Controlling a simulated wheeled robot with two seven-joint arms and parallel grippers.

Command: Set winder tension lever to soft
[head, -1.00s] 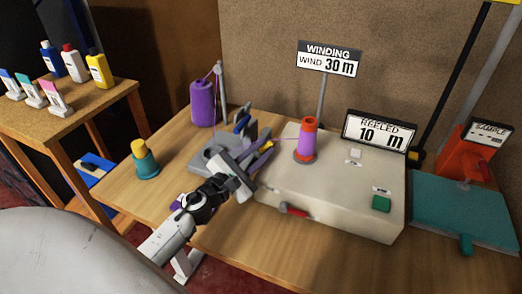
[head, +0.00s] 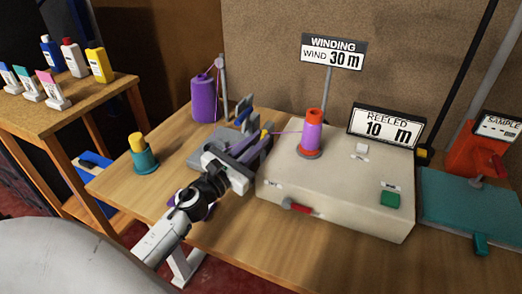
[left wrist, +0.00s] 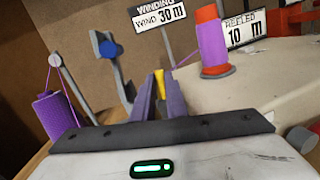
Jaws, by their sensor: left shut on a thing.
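My left gripper (head: 254,148) reaches over the grey tensioner base (head: 202,151), left of the cream winder box (head: 340,193). In the left wrist view its two purple fingers (left wrist: 159,98) are closed around a slim yellow piece (left wrist: 159,84), which looks like the lever's handle. The yellow tip (head: 264,134) also shows in the head view; its lower part is hidden by the fingers. A blue knob on a grey stem (head: 243,117) stands just behind the fingers. No soft marking can be read. My right gripper is not in view.
A purple yarn cone (head: 204,100) stands behind left, and a purple spool (head: 312,135) on the winder. A teal-and-yellow cone (head: 142,155) stands left. Signs read "WIND 30 m" (head: 333,53) and "REELED 10 m" (head: 386,127).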

